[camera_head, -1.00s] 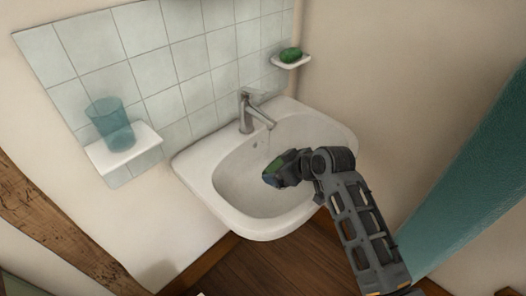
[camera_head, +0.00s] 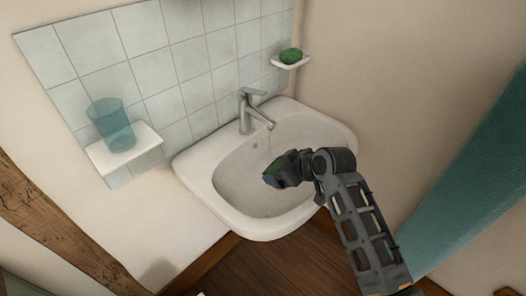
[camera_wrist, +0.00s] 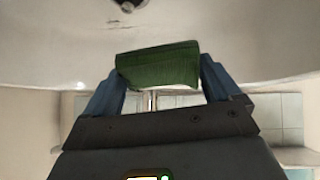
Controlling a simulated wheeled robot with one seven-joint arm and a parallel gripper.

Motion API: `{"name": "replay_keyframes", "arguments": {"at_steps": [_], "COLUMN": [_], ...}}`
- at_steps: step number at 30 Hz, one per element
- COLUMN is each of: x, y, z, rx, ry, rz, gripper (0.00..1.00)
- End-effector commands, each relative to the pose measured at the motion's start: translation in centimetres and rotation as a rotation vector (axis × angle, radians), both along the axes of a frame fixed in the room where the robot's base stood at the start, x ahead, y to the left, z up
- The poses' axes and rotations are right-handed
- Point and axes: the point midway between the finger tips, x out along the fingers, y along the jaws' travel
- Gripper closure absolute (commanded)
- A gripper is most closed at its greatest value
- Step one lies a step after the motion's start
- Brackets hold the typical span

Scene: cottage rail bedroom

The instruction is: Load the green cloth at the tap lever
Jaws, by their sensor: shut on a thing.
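The green cloth (camera_wrist: 158,65) is between the two blue fingers of my gripper (camera_wrist: 158,75) in the wrist view, and the gripper is shut on it. In the head view the gripper (camera_head: 275,178) hangs over the basin of the white sink (camera_head: 228,207), and only a little of the green cloth (camera_head: 280,168) shows. The tap (camera_head: 246,112) stands at the back of the sink, with its lever (camera_head: 256,91) on top. The gripper is in front of the tap and apart from it. A thin stream of water appears to fall from the spout.
A blue-green cup (camera_head: 113,125) stands on a white shelf (camera_head: 124,155) at left. A green soap-like piece (camera_head: 290,56) sits on a small white dish (camera_head: 291,64) at the back right. A teal curtain or towel (camera_head: 465,185) hangs at right. Tiles cover the wall behind.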

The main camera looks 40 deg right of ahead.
Motion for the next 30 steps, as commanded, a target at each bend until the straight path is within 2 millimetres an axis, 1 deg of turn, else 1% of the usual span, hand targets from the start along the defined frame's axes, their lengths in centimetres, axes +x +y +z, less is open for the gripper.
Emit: {"name": "replay_keyframes", "arguments": {"at_steps": [1,3,13,18,22,30], "x": [-0.4,-0.8,-3.1,-4.2,-4.6,-4.6], "y": [0.1,0.2,0.8,0.9,1.0,1.0], "z": [0.6,1.1,2.9,3.4,3.8,3.9], "rx": [0.0,0.0,0.001,0.001,-0.001,0.0], "ry": [0.001,0.001,0.001,0.0,0.0,0.0], "rz": [0.0,0.0,0.0,-0.001,-0.001,0.0], "gripper": [0.34,0.34,0.34,0.34,0.34,0.34]}}
